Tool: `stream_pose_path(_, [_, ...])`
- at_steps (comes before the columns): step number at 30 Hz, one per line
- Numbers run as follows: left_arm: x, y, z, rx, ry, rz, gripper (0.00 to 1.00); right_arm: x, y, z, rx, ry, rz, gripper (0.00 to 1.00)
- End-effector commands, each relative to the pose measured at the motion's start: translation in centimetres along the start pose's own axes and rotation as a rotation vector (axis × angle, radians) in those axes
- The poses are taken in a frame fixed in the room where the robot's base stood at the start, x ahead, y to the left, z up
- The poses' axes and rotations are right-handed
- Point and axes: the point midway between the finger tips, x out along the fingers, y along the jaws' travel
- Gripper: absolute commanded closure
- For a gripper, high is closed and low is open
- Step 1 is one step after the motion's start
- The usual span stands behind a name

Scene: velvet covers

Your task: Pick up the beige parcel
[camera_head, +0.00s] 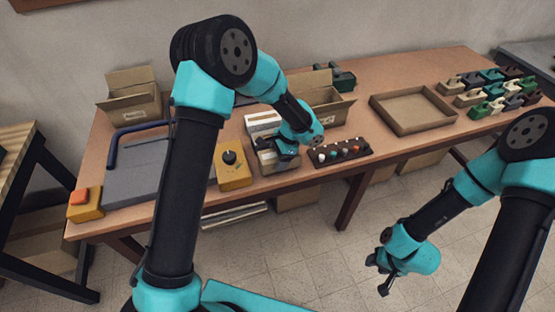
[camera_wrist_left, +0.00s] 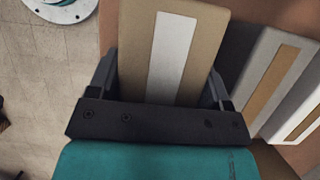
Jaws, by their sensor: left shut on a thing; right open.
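The beige parcel (camera_wrist_left: 205,45) has a pale stripe along its top and lies between the two fingers of my left gripper (camera_wrist_left: 160,90) in the left wrist view. The fingers are shut on its sides. In the head view the parcel (camera_head: 274,167) is near the table's front edge, partly hidden by my left gripper (camera_head: 287,152). I cannot tell whether it touches the table. My right gripper (camera_head: 381,276) is open and empty, out over the floor in front of the table.
A yellow box with a black knob (camera_head: 234,177) stands left, a dark knob strip (camera_head: 342,152) right. An empty tray (camera_head: 453,113) sits further right.

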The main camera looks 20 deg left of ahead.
Motion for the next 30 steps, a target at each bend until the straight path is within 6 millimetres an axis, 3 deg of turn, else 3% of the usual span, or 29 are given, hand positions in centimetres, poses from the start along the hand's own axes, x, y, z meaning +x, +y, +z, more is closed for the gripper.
stream_pose_path(6, [-2.5, 0.0, 0.9, -0.001, 0.003, -0.002, 0.66, 0.0, 0.0, 0.0, 0.000, 0.000, 0.000, 0.57])
stream_pose_path(14, [-2.1, 4.5, 2.4, 0.005, -0.002, 0.000, 0.66, 0.0, 0.0, 0.0, 0.000, 0.000, 0.000, 0.57])
stream_pose_path(24, [-1.9, 12.2, 5.0, 0.005, -0.001, -0.001, 0.66, 0.0, 0.0, 0.0, 0.000, 0.000, 0.000, 0.57])
stream_pose_path(30, [-1.7, 14.6, 5.8, 0.002, -0.001, 0.000, 0.66, 0.0, 0.0, 0.0, 0.000, 0.000, 0.000, 0.57])
